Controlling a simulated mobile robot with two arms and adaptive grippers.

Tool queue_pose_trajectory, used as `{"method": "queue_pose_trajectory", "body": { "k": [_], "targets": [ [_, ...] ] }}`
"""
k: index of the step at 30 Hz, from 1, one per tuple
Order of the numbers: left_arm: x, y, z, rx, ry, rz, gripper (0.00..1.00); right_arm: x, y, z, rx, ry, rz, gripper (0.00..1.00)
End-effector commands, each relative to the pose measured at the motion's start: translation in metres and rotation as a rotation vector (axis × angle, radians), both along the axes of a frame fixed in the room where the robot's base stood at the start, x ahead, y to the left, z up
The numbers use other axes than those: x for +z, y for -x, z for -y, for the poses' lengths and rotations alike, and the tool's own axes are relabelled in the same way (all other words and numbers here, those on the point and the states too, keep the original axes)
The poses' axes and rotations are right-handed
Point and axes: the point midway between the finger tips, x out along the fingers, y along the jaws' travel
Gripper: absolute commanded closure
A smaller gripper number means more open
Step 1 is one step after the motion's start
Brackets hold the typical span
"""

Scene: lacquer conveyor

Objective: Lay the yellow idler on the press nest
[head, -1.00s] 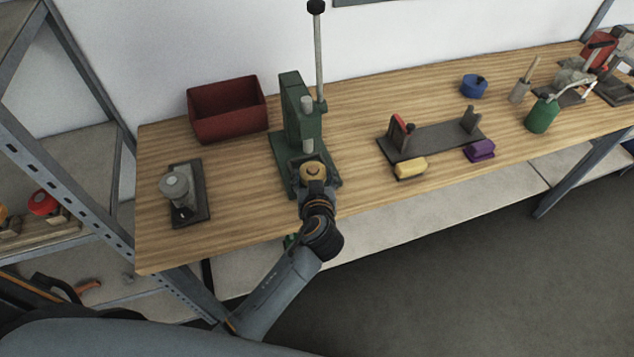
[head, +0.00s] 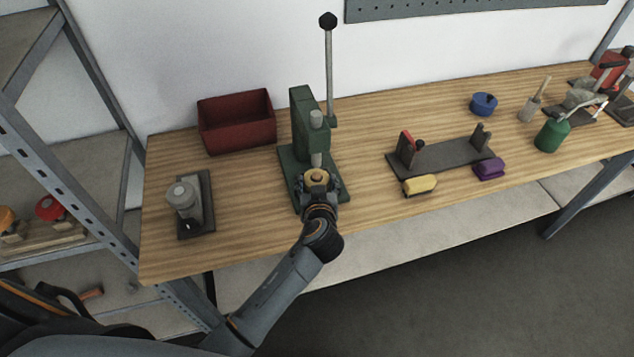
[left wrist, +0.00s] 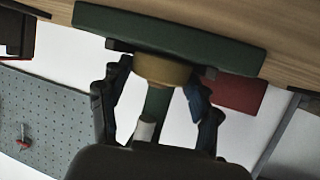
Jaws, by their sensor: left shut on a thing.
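The yellow idler (head: 317,176) is a round yellow-brown roller at the green arbor press (head: 303,125), below its grey ram. My left gripper (head: 319,186) is shut on it at the front of the press. In the left wrist view, the idler (left wrist: 162,70) shows between the two fingers of my left gripper (left wrist: 160,95), close against the dark nest plate and the green press base (left wrist: 170,38). I cannot tell whether the idler touches the nest. My right gripper is not in view.
A red bin (head: 237,124) stands left of the press, and a grey fixture (head: 185,200) is at the front left. To the right are a dark stand (head: 445,158), a yellow block (head: 420,185) and a purple block (head: 489,168). The press lever (head: 328,75) rises behind.

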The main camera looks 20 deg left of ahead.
Motion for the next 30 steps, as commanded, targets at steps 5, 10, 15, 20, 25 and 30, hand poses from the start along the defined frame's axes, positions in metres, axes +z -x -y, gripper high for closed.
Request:
{"method": "queue_pose_trajectory", "body": {
  "k": [5, 10, 15, 20, 25, 30],
  "targets": [
    [-0.0006, 0.0009, 0.0005, 0.001, 0.002, 0.001, 0.72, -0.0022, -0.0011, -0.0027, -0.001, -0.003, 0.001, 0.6],
    [-0.0001, 0.0017, 0.0004, 0.0, 0.0, 0.0, 0.72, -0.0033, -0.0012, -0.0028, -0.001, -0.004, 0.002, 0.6],
    [0.0, 0.0018, 0.0004, 0.0, 0.0, 0.0, 0.31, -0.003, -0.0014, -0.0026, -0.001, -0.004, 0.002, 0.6],
    [0.0, 0.0017, 0.0005, 0.0, 0.0, 0.0, 0.11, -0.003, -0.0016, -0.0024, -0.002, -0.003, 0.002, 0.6],
    [-0.0002, 0.0018, 0.0004, 0.0, 0.0, 0.0, 0.11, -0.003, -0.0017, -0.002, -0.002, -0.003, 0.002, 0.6],
    [0.0001, 0.0047, 0.0017, 0.0, 0.0, -0.001, 0.11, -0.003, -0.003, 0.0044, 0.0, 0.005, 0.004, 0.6]
  ]
}}
